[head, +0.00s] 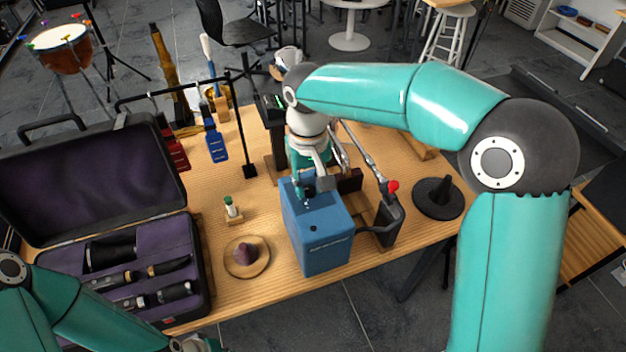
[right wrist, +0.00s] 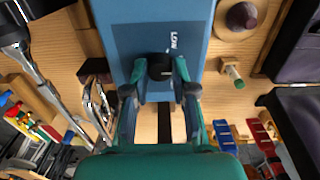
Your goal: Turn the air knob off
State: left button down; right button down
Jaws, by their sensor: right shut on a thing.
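The blue box (head: 322,238) stands upright on the wooden table, near its front edge. The black air knob (right wrist: 160,67) sits on the box's blue face beside the word "LOW" in the right wrist view. My right gripper (head: 309,188) reaches down onto the top of the box. In the right wrist view its two fingers (right wrist: 160,80) are shut on the knob, one on each side. In the head view the gripper hides most of the knob. My left gripper (head: 195,344) shows only in part at the bottom edge, and its fingers are not clear.
An open instrument case (head: 187,255) lies at left. A round wooden dish (head: 262,270) with a purple lump and a small bottle (head: 230,205) stand left of the box. A metal pipe with a red ball (head: 393,187) and a black disc stand (head: 425,206) are at right.

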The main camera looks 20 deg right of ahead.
aim_at(309, 188)
jog(key=shift+s+f, duration=0.2)
jog(key=c, duration=0.9)
grip_release()
jog(key=shift+c, duration=0.2)
jog(key=shift+r, duration=0.1)
jog(key=shift+w, duration=0.1)
jog(key=shift+r, duration=0.1)
notch_tip(309, 188, up, 12)
